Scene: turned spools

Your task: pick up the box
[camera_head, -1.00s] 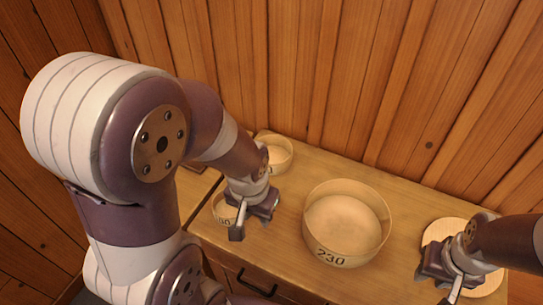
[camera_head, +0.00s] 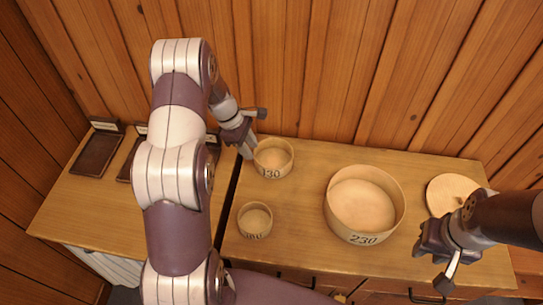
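Three round, open, pale wooden boxes stand on the wooden cabinet top. The one marked 130 (camera_head: 272,171) is at the back left, a small one with a number I cannot read surely (camera_head: 255,234) is in front of it, and the large one marked 230 (camera_head: 364,239) is to the right. My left gripper (camera_head: 254,132) is open and empty, with its fingers spread at the back left of the 130 box. I cannot tell whether it touches the rim. My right gripper (camera_head: 432,266) looks open and empty at the right front, apart from the boxes.
A round wooden disc (camera_head: 448,190) lies at the right, partly behind my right arm. Dark trays (camera_head: 96,155) with label cards sit on the left surface, beyond a dark gap. A plank wall (camera_head: 330,80) closes the back. Free top lies between the small and large boxes.

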